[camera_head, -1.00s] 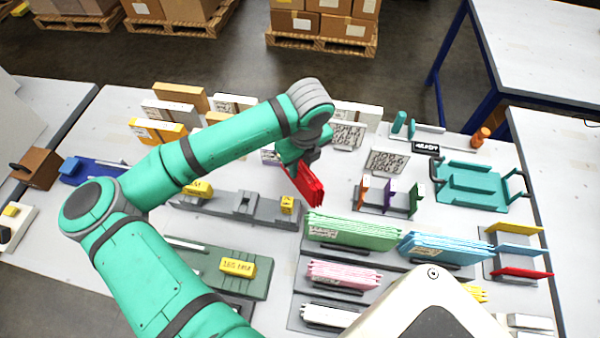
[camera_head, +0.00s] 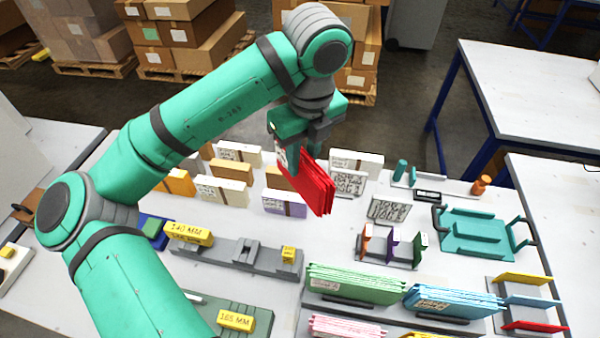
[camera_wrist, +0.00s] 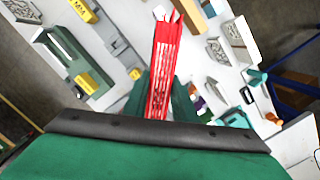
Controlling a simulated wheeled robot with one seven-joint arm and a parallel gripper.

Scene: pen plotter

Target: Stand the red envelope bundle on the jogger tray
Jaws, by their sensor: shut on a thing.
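The red envelope bundle (camera_head: 318,190) hangs tilted in my gripper (camera_head: 303,150), above the table and clear of it. My gripper is shut on the bundle's upper end. In the wrist view the bundle (camera_wrist: 163,75) stands out between the two teal fingers (camera_wrist: 157,103), its sheets fanned a little at the far end. A teal tray (camera_head: 465,250) with dark side handles, which looks like the jogger tray, lies on the table to the right of the bundle. Low teal ribs show on it and it holds no envelopes.
Green envelopes (camera_head: 355,283) and blue envelopes (camera_head: 453,301) stand in front. A small divider rack (camera_head: 392,245) stands left of the tray, and an orange knob (camera_head: 481,184) behind it. A grey fixture (camera_head: 240,256) with yellow labels lies left. Boxes line the back.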

